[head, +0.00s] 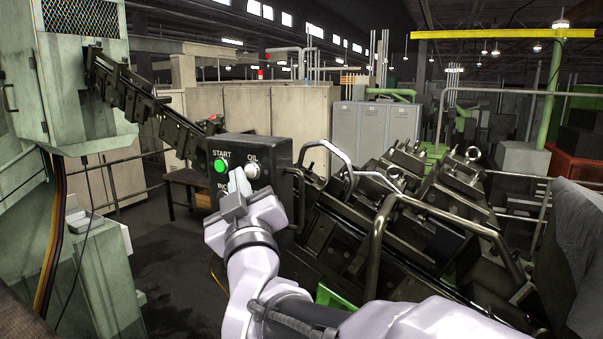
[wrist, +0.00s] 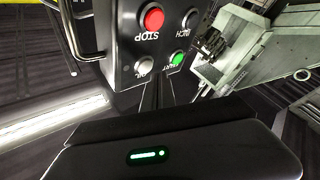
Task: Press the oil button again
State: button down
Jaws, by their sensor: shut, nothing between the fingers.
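The control box (head: 265,150) is dark, with labelled buttons on its front. The white oil button (head: 253,171) sits under the word OIL, right of the lit green START button (head: 221,166). My gripper (head: 238,178) is shut and empty, its tips in front of the box just left of the oil button; contact cannot be told. In the wrist view the box appears upside down, with the oil button (wrist: 145,66) left of the dark finger tips (wrist: 158,82) and the green button (wrist: 176,59) to their right. In the head view, the gripper hides the lower buttons.
A bent metal handrail (head: 330,150) and dark machinery (head: 420,210) stand right of the box. A green-grey machine (head: 95,270) stands at left.

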jog(key=s, duration=0.1)
jog(key=s+a+b, duration=0.1)
jog(key=s, duration=0.1)
jog(key=s+a, duration=0.1)
jog(key=shift+s+b, duration=0.3)
jog(key=shift+b, duration=0.05)
dwell(0.5)
jog(key=s+d+f+m+g+h+b, duration=0.1)
jog(key=d+f+m+g+b, duration=0.1)
jog(key=d+f+b, duration=0.65)
jog(key=s+d+f+m+g+h+b, duration=0.15)
jog(key=f+b, duration=0.35)
jog(key=f, duration=0.8)
jog(key=s+d+f+m+g+b, duration=0.1)
jog(key=d+f+m+g+b, duration=0.15)
jog(key=d+f+b, duration=0.6)
jog(key=s+d+f+m+g+h+b, duration=0.1)
jog(key=s+d+f+m+g+b, duration=0.1)
jog(key=s+f, duration=0.4)
jog(key=s+d+f+m+g+h+b, duration=0.1)
jog(key=s+d+f+m+g+b, duration=0.2)
jog(key=f, duration=1.3)
jog(key=s+d+f+m+g+h+b, duration=0.1)
jog(key=s+d+f+m+g+b, duration=0.2)
jog(key=s+f+b, duration=0.5)
notch_tip(320, 180, down, 3)
jog(key=shift+s+d+r, duration=0.1)
jog(key=shift+s+d, duration=0.2)
jog(key=shift+s, duration=0.7)
